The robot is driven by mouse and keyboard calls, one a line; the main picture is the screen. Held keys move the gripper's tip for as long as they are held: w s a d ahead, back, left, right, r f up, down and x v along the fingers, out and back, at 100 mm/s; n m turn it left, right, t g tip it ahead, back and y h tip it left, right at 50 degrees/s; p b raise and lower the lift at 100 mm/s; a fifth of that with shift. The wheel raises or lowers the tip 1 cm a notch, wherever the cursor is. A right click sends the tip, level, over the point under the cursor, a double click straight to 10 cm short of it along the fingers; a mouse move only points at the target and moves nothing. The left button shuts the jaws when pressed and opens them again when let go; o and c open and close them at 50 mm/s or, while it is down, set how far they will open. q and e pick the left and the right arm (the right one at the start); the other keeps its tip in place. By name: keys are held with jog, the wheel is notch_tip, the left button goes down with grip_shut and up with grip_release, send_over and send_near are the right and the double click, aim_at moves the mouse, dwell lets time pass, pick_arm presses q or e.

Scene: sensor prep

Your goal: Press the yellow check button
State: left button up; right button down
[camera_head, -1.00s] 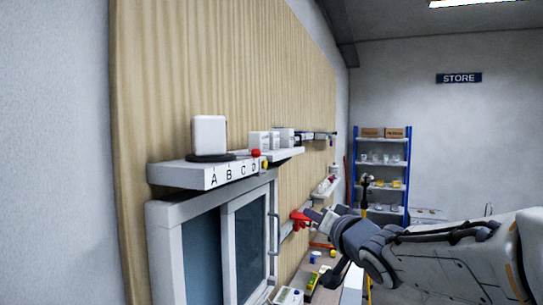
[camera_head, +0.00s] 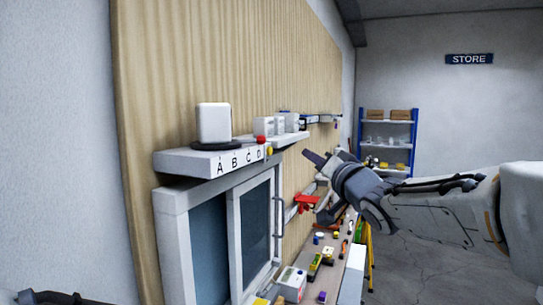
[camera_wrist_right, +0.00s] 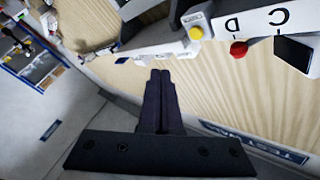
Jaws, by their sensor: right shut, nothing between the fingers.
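The yellow button (camera_head: 269,152) sits on the right end of the white shelf (camera_head: 185,162) marked A B C D. In the right wrist view the yellow button (camera_wrist_right: 195,33) is a round cap on a grey mount, near the top. A red button (camera_head: 261,139) is beside it, near the letter D; it also shows in the right wrist view (camera_wrist_right: 238,49). My right gripper (camera_head: 308,154) is raised to the right of the yellow button, apart from it. Its fingers (camera_wrist_right: 160,72) are shut and empty, below the button in the wrist view. My left gripper is not in view.
A white box-shaped device (camera_head: 213,122) stands on the lettered shelf. A sliding window cabinet (camera_head: 170,245) is below it. A red clamp-like item (camera_head: 306,203) is under my right gripper. Several small items lie on the bench below. A blue rack (camera_head: 415,140) stands far back.

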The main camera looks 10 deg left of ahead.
aim_at(269, 151)
jog(key=w+a+b, duration=0.2)
jog(key=a, duration=0.4)
jog(key=shift+a+b, duration=0.1)
jog(key=shift+b, duration=0.2)
dwell(1.8)
jog(key=shift+a, duration=0.3)
jog(key=shift+w+a+b, duration=0.2)
jog(key=shift+a+b, duration=0.1)
jog(key=shift+a, duration=0.05)
dwell(0.6)
jog(key=shift+d, duration=0.15)
jog(key=shift+s+d+p, duration=0.25)
jog(key=shift+d+p, duration=0.1)
jog(key=shift+d, duration=0.25)
